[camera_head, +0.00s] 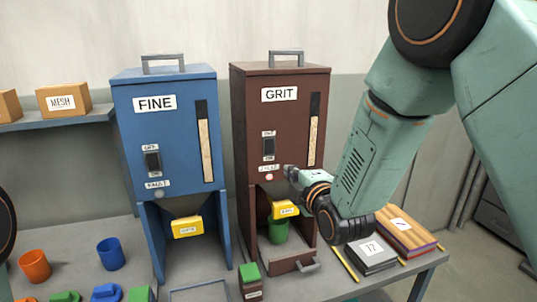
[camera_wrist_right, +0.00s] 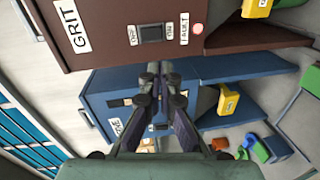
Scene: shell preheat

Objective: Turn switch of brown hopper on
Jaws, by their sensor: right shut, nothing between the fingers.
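The brown hopper (camera_head: 247,122), labelled GRIT, stands right of centre in the head view. Its dark switch (camera_head: 269,147) sits on the front between small labels, above a FAULT label and a red lamp (camera_head: 269,177). The wrist view shows the brown hopper (camera_wrist_right: 100,35) turned sideways, with the switch (camera_wrist_right: 152,33) and lamp (camera_wrist_right: 198,28) clear. I cannot tell which way the switch is set. My right gripper (camera_head: 289,172) is shut and empty, in front of the hopper, right of and below the switch. Its shut fingertips (camera_wrist_right: 160,67) show apart from the switch. My left gripper is out of view.
A blue hopper (camera_head: 131,130), labelled FINE, stands left with its own switch (camera_head: 153,163). A yellow handle (camera_head: 285,210) and green cup (camera_head: 278,232) sit below the brown hopper. Orange (camera_head: 35,265) and blue (camera_head: 110,254) cups stand left.

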